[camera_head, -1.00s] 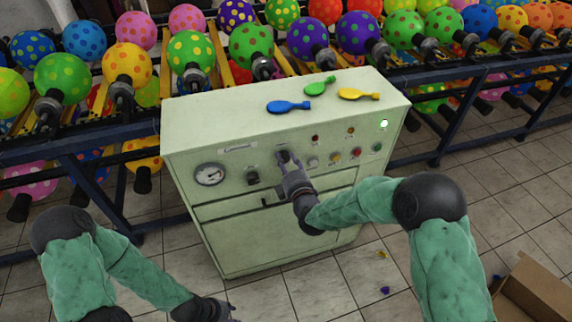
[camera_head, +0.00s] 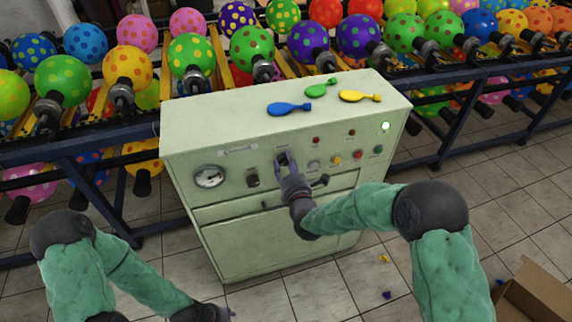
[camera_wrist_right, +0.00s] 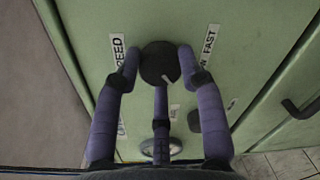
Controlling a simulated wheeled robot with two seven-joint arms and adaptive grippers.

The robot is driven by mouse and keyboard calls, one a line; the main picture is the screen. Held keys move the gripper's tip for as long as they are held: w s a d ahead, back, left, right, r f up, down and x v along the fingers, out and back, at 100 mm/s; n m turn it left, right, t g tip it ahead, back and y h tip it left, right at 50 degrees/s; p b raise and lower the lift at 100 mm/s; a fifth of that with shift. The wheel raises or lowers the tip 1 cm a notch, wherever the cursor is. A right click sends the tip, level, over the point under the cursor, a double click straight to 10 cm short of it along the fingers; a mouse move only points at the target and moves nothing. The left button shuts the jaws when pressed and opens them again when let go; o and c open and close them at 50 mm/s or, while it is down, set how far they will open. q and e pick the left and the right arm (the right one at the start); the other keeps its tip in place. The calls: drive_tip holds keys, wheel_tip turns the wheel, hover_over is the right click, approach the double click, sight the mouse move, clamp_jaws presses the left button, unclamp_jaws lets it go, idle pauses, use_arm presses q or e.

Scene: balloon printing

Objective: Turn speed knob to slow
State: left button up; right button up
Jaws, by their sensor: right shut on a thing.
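The black speed knob (camera_wrist_right: 158,62) is on the front of the pale green machine (camera_head: 230,240). In the right wrist view it sits between my gripper's fingertips, and a light pointer mark shows on its face toward the lower right. My left gripper (camera_head: 218,312) is at the bottom edge, partly cut off, away from the machine.
A gauge (camera_head: 209,176), a second black knob (camera_head: 253,180) and several small buttons and lamps share the panel. Blue (camera_head: 288,108), green (camera_head: 320,88) and yellow (camera_head: 360,96) balloons lie on top. Racks of dotted balloons stand behind. A cardboard box (camera_head: 535,295) is on the floor at right.

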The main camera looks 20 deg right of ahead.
drive_tip(key=shift+f+n, duration=0.1)
drive_tip(key=shift+n, duration=0.8)
drive_tip(key=o, duration=1.2)
drive_tip(key=shift+c, duration=0.2)
drive_tip(key=shift+s, duration=0.1)
drive_tip(key=s, duration=1.1)
drive_tip(key=shift+s+r, duration=0.3)
drive_tip(key=shift+s, duration=0.1)
